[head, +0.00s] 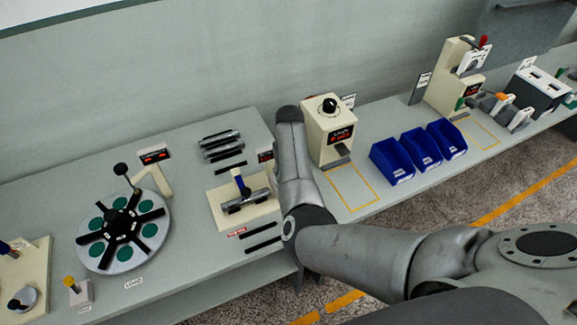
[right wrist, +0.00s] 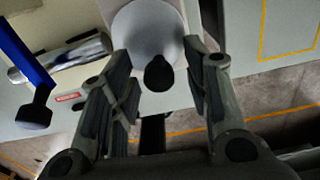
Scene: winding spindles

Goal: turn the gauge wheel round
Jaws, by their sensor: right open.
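In the right wrist view the gauge wheel (right wrist: 146,28) is a pale grey disc with a black knob (right wrist: 159,73) standing out near its lower edge. My right gripper (right wrist: 160,58) is open, with one finger on each side of the knob. I see no clear contact with it. In the head view my right forearm covers the wheel and gripper. The gauge fixture (head: 220,207) shows left of the forearm, with a metal spindle and a blue lever (head: 239,181); the lever also shows in the right wrist view (right wrist: 22,52). My left gripper is not in view.
A round rotary table (head: 151,205) with black arms stands at the left. Several loose spindles (head: 221,148) lie behind the fixture. A cream machine (head: 325,125) and blue bins (head: 391,162) stand right of my forearm.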

